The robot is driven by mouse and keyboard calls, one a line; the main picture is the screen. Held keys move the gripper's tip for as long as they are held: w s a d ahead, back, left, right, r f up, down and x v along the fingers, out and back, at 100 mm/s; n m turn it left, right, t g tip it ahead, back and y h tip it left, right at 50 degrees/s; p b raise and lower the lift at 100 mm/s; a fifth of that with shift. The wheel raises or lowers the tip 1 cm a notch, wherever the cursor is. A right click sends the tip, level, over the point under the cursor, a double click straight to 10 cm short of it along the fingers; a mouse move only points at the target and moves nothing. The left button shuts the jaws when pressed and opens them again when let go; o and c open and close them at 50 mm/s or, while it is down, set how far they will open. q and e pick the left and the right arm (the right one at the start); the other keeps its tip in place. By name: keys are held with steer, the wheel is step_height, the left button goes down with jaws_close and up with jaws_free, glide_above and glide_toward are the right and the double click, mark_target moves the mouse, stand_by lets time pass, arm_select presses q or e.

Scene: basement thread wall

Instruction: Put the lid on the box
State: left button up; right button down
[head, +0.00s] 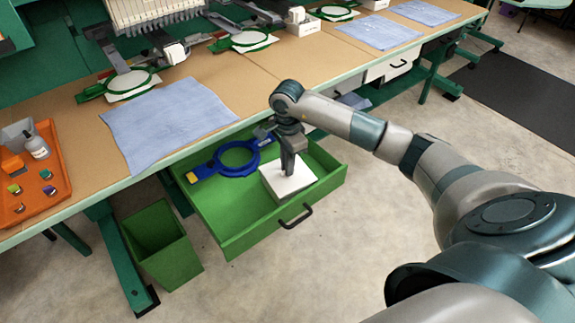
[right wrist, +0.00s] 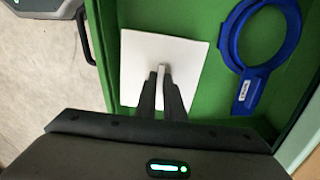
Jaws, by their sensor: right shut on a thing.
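A white square lid (right wrist: 138,55) with a small upright handle fills the middle of the right wrist view. My right gripper (right wrist: 162,78) is shut on this handle, with its fingers pointing down. In the head view the right gripper (head: 289,172) is over the open green drawer, at the top of a white square block (head: 303,181) near the drawer's front right corner. The block has low white sides; I cannot tell where the lid ends and the box begins, or whether a gap lies between them. My left gripper is not in view.
The green drawer (head: 228,233) is pulled out below the workbench (head: 75,105). A blue ring-shaped hoop (head: 237,172) lies in it behind and left of the white block. A green bin (head: 165,255) stands on the floor left of the drawer. Blue cloth (head: 165,122) lies on the bench.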

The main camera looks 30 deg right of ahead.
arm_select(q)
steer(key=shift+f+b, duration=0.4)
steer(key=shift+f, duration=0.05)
arm_select(e)
steer(key=shift+f, duration=0.5)
steer(key=c, duration=1.8)
jaws_free()
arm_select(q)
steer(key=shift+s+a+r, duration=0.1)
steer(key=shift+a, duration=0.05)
arm_select(e)
steer(key=shift+r, duration=0.3)
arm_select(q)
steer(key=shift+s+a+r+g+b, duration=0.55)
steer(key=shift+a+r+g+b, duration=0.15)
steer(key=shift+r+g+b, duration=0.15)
arm_select(e)
step_height(320, 180, up, 17)
